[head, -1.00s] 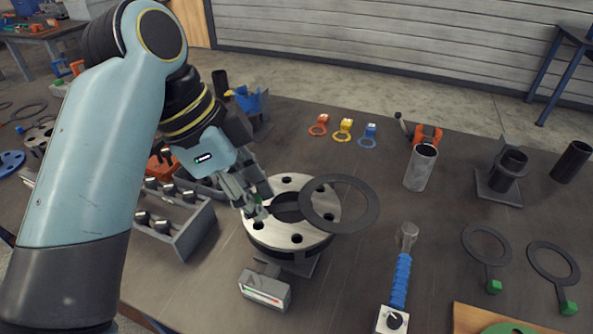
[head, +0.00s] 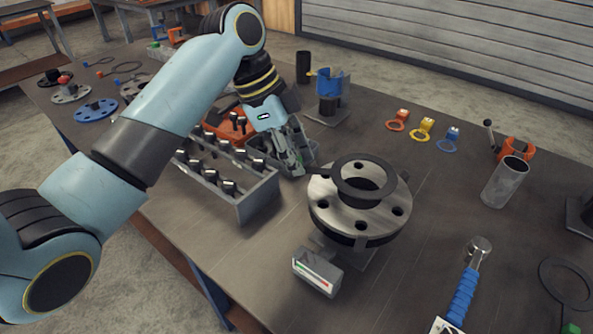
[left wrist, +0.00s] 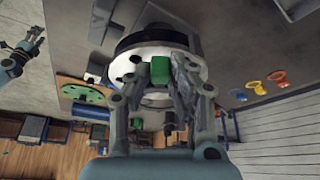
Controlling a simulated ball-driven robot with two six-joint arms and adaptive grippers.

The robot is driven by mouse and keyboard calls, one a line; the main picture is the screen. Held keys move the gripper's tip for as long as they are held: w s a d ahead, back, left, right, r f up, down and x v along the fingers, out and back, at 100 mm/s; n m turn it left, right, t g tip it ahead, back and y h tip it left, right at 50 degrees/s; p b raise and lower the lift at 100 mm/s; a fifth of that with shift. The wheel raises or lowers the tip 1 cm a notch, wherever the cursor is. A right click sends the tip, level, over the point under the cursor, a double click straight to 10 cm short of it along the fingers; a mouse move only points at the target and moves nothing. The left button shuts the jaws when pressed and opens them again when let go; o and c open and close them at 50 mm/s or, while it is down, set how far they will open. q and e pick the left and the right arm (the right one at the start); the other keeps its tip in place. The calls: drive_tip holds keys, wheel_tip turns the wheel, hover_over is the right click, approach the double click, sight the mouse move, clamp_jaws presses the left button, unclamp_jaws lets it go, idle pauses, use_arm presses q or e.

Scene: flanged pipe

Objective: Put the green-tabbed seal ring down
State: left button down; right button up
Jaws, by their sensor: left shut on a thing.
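My left gripper (head: 300,166) is shut on the tab of a dark seal ring (head: 342,188). The green tab (left wrist: 160,70) shows between its fingers in the left wrist view; in the head view the fingers hide it. The ring is over the centre of the pale metal flange (head: 328,216), roughly around its bore as seen from the head. I cannot tell whether it touches the flange face. In the left wrist view my right gripper (left wrist: 32,44) is at the far left, away from the flange; its opening is too small to judge.
A grey bin of dark-and-silver parts (head: 245,205) stands left of the flange. A gauge box (head: 318,272) is in front, a blue-handled tool (head: 463,295) at front right. Another ring (head: 543,275) is at right.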

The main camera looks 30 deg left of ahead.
use_arm(q)
wheel_tip(320, 180, down, 3)
drive_tip(key=shift+r+p, duration=0.1)
drive_tip(key=shift+p, duration=0.75)
drive_tip(key=shift+f, duration=0.6)
drive_tip(key=c, duration=1.2)
unclamp_jaws()
